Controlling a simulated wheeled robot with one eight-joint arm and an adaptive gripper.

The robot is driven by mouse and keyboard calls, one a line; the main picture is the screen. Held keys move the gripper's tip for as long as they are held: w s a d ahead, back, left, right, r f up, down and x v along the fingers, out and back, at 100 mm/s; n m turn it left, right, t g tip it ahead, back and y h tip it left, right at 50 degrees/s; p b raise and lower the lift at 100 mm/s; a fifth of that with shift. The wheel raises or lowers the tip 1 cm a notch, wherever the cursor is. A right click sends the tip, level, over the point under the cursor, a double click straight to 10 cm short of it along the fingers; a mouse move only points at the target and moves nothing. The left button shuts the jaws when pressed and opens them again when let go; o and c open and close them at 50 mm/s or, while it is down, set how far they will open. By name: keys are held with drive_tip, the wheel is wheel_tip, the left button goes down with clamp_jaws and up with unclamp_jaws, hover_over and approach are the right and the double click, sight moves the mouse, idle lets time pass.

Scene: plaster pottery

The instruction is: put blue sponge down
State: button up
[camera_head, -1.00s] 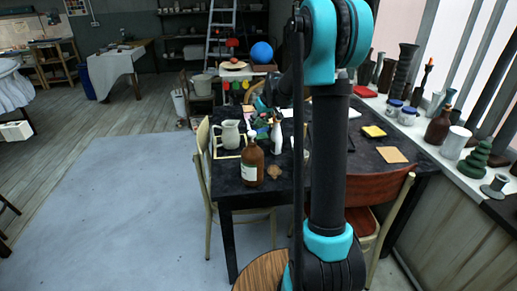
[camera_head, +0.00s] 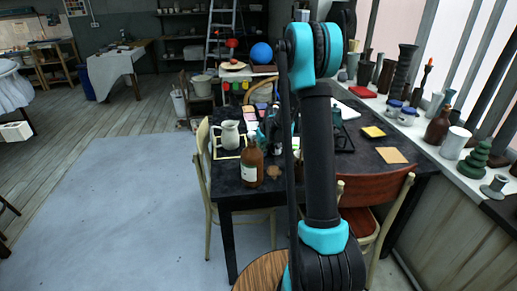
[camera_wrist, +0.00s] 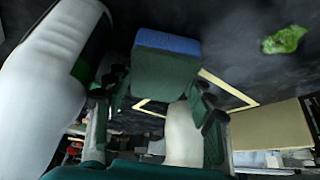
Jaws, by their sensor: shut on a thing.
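In the wrist view my gripper (camera_wrist: 160,98) is shut on the blue sponge (camera_wrist: 168,43), which has a blue face and a dark green body. The sponge is held out beyond the fingers over the dark table (camera_wrist: 235,65); I cannot tell whether it touches the top. In the head view my gripper is over the dark table (camera_head: 235,190), among the items in its middle, largely hidden by my arm. The sponge cannot be made out there.
A large white bottle (camera_wrist: 55,60) is close on the left in the wrist view. A yellow frame (camera_wrist: 238,97) and a green scrap (camera_wrist: 284,40) lie near the sponge. A white pitcher (camera_head: 229,134) and brown bottle (camera_head: 252,165) stand on the table's left side.

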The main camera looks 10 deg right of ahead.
drive_tip(key=o, duration=1.2)
drive_tip(key=shift+f, duration=0.1)
drive_tip(key=v, duration=1.2)
